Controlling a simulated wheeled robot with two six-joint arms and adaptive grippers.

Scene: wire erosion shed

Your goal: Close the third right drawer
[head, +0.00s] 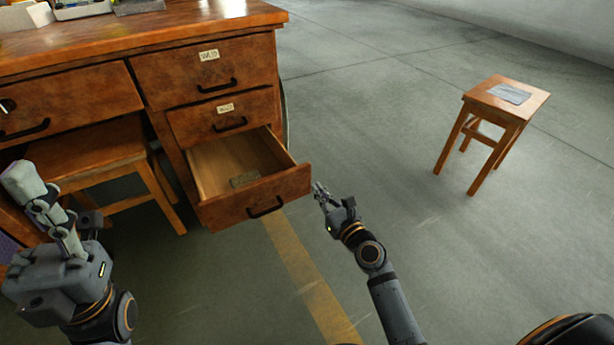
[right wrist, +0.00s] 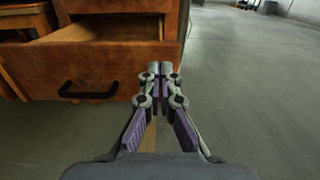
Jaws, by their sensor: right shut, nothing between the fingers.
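The third right drawer (head: 253,196) is the lowest drawer of the wooden desk's right-hand column and stands pulled far out. A small flat item (head: 244,180) lies inside it. Its front with a black handle (head: 265,207) also shows in the right wrist view (right wrist: 85,68). My right gripper (head: 319,192) is shut and empty, just right of the drawer front's right end; I cannot tell whether it touches. Its closed fingers show in the right wrist view (right wrist: 159,70). My left gripper (head: 30,190) is at the lower left, its fingers pointing up; its opening is unclear.
The upper right drawers (head: 205,75) and (head: 222,118) are closed. A wooden stool (head: 112,158) stands under the desk (head: 150,30). Another stool (head: 508,100) with a grey sheet stands far right.

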